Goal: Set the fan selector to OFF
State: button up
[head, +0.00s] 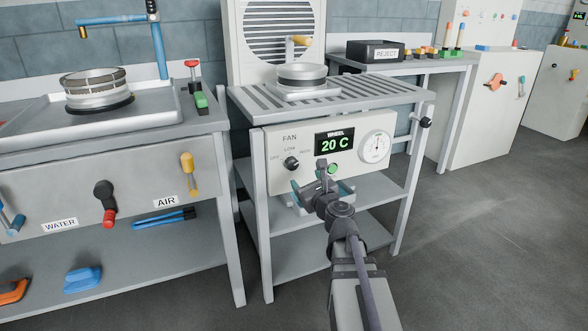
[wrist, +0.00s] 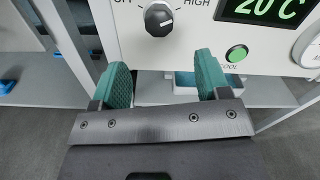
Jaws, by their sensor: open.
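The fan selector is a round black knob (head: 291,163) on the white front panel (head: 270,180) of the wheel unit. In the wrist view the knob (wrist: 159,19) sits at the top edge, between the printed OFF on its left and HIGH on its right. Its white mark appears to point right, toward HIGH. My gripper (head: 320,187) is in front of the panel, below and right of the knob in the head view. In the wrist view my gripper (wrist: 161,70) has its teal fingers spread, with nothing between them, below the knob and not touching it.
The display (head: 334,144) reads 20 C. A green COOL button (wrist: 236,53) and a gauge (head: 376,147) lie right of the knob. A slatted top (head: 370,92) overhangs the panel, with shelves (head: 290,240) below. A sink bench (head: 130,160) stands left.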

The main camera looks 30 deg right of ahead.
aim_at(294, 166)
jog(key=w, duration=0.9)
jog(key=shift+w+d, duration=0.25)
jog(key=shift+w, duration=0.05)
jog(key=shift+c, duration=0.4)
jog(key=c, duration=0.8)
